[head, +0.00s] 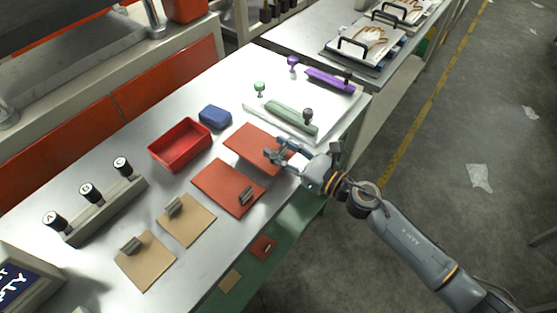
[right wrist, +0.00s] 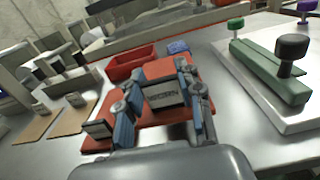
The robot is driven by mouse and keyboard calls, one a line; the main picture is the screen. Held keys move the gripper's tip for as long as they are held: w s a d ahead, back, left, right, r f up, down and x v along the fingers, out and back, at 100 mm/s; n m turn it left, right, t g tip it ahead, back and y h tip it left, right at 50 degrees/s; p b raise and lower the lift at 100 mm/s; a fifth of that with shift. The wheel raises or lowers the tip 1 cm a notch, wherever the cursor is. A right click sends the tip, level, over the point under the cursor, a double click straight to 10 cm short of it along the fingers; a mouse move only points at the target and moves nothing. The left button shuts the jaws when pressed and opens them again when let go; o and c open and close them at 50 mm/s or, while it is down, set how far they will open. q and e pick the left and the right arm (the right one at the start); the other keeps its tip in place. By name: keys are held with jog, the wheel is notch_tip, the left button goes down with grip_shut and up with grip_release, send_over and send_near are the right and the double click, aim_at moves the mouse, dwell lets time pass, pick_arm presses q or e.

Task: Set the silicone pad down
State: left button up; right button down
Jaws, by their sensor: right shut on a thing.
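A flat orange-red silicone pad (head: 250,140) is at my right gripper (head: 277,155), towards the table's right edge. My right gripper (right wrist: 163,92) is shut on the grey grip block of this pad; the block, with dark lettering, shows between the fingers in the right wrist view, with the pad (right wrist: 158,68) behind it. The fingers hide part of the pad, and I cannot tell whether it touches the table. A second orange-red pad (head: 222,186) with its own grey block lies just nearer, close to the held one. My left gripper is not in view.
Two tan pads (head: 187,228) with grey blocks lie nearer. A red tray (head: 180,146) and a blue object (head: 215,117) sit behind the orange-red pads. A white board (head: 318,122) with green and purple handled bars lies beyond. The metal table (head: 95,205) has bare strips.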

jog(key=shift+w+a+f, duration=0.2)
jog(key=shift+w+f, duration=0.3)
jog(key=shift+f, duration=0.05)
notch_tip(320, 180, down, 3)
jog(key=shift+w+f+b, duration=0.15)
jog(key=shift+f+b, duration=0.05)
jog(key=shift+b, duration=0.45)
jog(key=shift+f, duration=0.15)
jog(key=c, duration=0.9)
grip_release()
jog(key=shift+o, duration=0.2)
